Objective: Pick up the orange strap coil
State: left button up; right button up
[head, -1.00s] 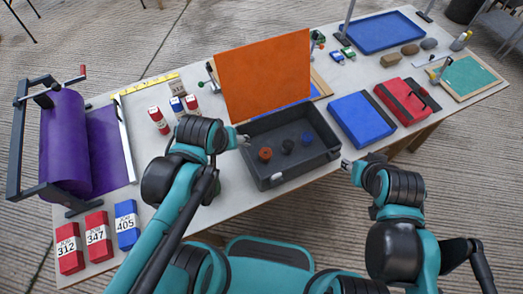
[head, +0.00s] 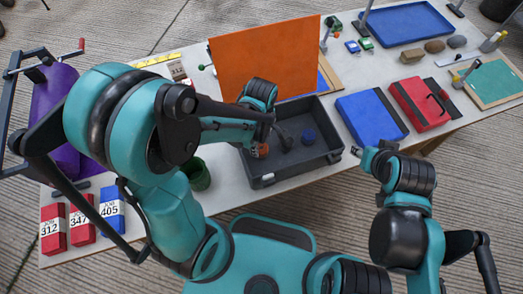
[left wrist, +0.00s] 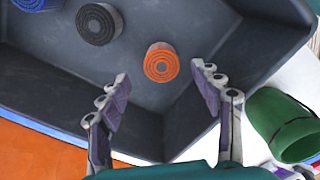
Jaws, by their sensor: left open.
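The orange strap coil (left wrist: 161,63) stands on the floor of a dark grey bin (left wrist: 130,95). In the head view the coil (head: 263,150) is partly hidden by my left gripper (head: 275,140), which hangs over the bin's left part. In the left wrist view my left gripper (left wrist: 160,88) is open, its two fingers pointing toward the coil, one on each side. The fingers are empty, and the coil appears just beyond their tips. My right gripper (head: 362,153) is at the bin's right side, away from the coil; its jaws are too small to read.
A black coil (left wrist: 98,23) and a blue coil (left wrist: 35,4) stand in the same bin. A green cup (left wrist: 280,125) stands just outside it. An orange panel (head: 265,62) rises behind the bin. A blue case (head: 370,117) lies to the right.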

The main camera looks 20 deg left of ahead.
aim_at(261, 148)
pick_arm(q)
notch_tip(261, 148, down, 4)
jog(key=shift+s+f+b, duration=0.15)
jog(key=shift+f+b, duration=0.1)
jog(key=shift+b, duration=0.85)
jog(key=shift+r, duration=0.15)
jog(key=c, duration=1.3)
jog(key=shift+o, duration=0.2)
